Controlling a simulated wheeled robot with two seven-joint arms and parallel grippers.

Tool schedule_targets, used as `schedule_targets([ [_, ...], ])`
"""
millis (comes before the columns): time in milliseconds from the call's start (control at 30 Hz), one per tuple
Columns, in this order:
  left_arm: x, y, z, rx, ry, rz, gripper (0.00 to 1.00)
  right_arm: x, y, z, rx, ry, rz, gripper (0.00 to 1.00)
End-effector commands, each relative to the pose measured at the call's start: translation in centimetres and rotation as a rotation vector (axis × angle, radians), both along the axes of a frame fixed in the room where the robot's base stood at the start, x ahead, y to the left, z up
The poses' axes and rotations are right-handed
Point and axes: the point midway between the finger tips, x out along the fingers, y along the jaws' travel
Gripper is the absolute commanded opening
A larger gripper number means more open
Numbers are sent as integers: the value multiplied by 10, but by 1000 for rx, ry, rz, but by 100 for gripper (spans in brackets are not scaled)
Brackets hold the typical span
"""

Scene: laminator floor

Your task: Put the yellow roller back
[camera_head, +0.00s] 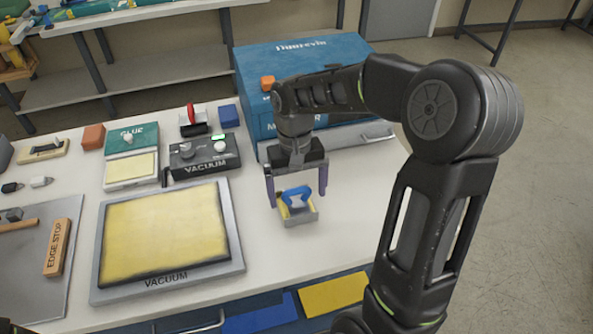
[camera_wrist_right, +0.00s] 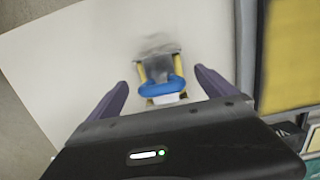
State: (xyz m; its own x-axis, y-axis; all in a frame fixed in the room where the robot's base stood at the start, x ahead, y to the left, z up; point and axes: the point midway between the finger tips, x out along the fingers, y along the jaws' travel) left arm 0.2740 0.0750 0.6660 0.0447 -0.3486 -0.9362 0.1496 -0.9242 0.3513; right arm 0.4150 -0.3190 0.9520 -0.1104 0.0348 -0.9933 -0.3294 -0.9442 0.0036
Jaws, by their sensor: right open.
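A small tool with a blue handle (camera_head: 296,192) sits in a small grey cradle (camera_head: 302,218) on the white table, right of the vacuum bed. Yellow parts show beside the handle; I cannot tell whether they belong to the roller or the cradle. In the right wrist view the blue handle (camera_wrist_right: 161,88) lies between the fingers, with yellow strips and a blurred grey part beyond it. My right gripper (camera_head: 297,199) is open, pointing down with one finger on each side of the handle, holding nothing.
The vacuum bed (camera_head: 239,264) with a yellow sheet lies to the left. The vacuum box (camera_head: 203,157) and glue tray (camera_head: 132,182) stand behind it. The large teal machine (camera_head: 250,62) stands close behind my right gripper. The table front of the cradle is clear.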

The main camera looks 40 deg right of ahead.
Motion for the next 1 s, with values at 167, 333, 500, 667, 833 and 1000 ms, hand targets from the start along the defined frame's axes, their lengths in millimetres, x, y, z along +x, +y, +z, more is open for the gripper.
schedule_targets([
  [167,0,0,-4,-1,-1,-1,44,5,-1,38,1,-4,0,96],
  [333,1,0,-5,-2,-2,-1,44,8,-2,63,0,-2,1,96],
  [500,1,0,-5,-2,-3,0,44,8,-2,71,1,1,1,96],
  [667,1,0,-5,-2,-3,0,44,8,-2,71,1,1,0,96],
  [833,1,0,-5,-2,-3,0,44,7,-2,71,1,1,0,96],
  [1000,1,0,-5,-2,-3,0,44,8,-2,70,0,1,0,96],
])
